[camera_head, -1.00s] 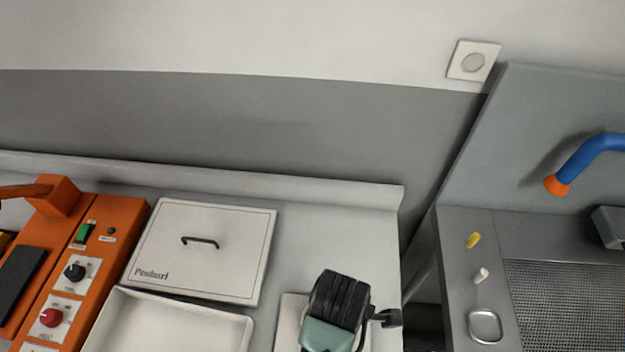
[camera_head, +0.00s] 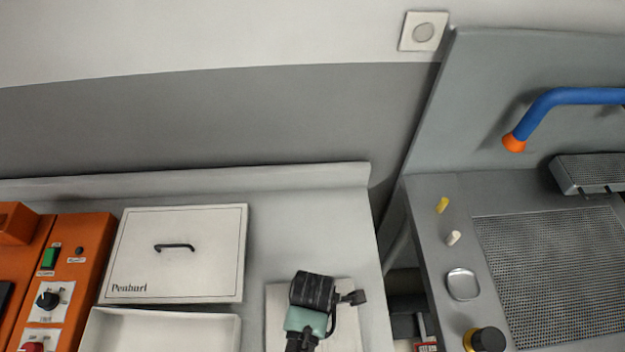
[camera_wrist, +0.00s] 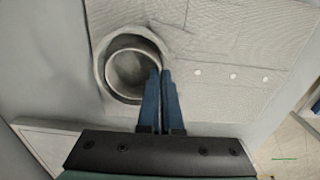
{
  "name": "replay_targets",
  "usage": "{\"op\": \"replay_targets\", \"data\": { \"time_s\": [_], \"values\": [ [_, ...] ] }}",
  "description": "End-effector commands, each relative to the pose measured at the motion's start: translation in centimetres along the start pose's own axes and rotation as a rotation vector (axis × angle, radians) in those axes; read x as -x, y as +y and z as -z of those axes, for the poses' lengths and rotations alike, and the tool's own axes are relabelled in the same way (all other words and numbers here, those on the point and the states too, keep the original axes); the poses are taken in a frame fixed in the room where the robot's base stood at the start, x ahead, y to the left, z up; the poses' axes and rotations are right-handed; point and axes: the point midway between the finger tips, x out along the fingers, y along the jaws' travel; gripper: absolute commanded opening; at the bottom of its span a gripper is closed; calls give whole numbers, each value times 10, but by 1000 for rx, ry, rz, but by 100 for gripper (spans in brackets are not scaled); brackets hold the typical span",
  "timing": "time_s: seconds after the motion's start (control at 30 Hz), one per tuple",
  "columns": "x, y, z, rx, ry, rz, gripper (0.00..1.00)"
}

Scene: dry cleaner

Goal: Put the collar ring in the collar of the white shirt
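The white shirt (camera_wrist: 225,50) lies folded and flat, with a row of buttons running right from its collar (camera_wrist: 103,48). The round collar ring (camera_wrist: 132,70) sits within the collar opening in the wrist view. My gripper (camera_wrist: 161,73) has its two blue fingers close together, with their tips at the ring's right rim, and looks shut on it. How much of the rim is between the fingers is hidden. In the head view my gripper's black and teal body covers part of a pale, flat thing, apparently the shirt (camera_head: 346,335); the ring is hidden there.
A white lidded box (camera_head: 180,275) and an open white tray (camera_head: 160,330) stand left of the arm. An orange control panel (camera_head: 75,270) is farther left. At right, past a gap, a grey station (camera_head: 460,215) has a mesh surface and a blue pipe.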

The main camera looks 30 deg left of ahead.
Motion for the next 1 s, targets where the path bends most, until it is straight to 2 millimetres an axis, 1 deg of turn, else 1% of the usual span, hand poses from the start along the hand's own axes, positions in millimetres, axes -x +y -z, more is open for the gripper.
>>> {"op": "replay_targets", "data": {
  "time_s": [0.2, 0.3, 0.33, 0.4, 0.5, 0.8, 0.93, 1.0],
  "values": [
    [0, 0, 0, 0, 0, -1, 0],
    [-3, 0, 0, 0, 0, 0, 0],
    [-3, 0, 0, 0, 0, 0, 4],
    [-2, 0, 0, 0, 0, 0, 16],
    [-2, 0, 0, 0, 0, 0, 32],
    [0, 0, 0, 0, 0, -1, 32],
    [10, 1, 0, 0, -1, -3, 32],
    [20, 2, 0, 0, -1, -4, 32]
  ]
}}
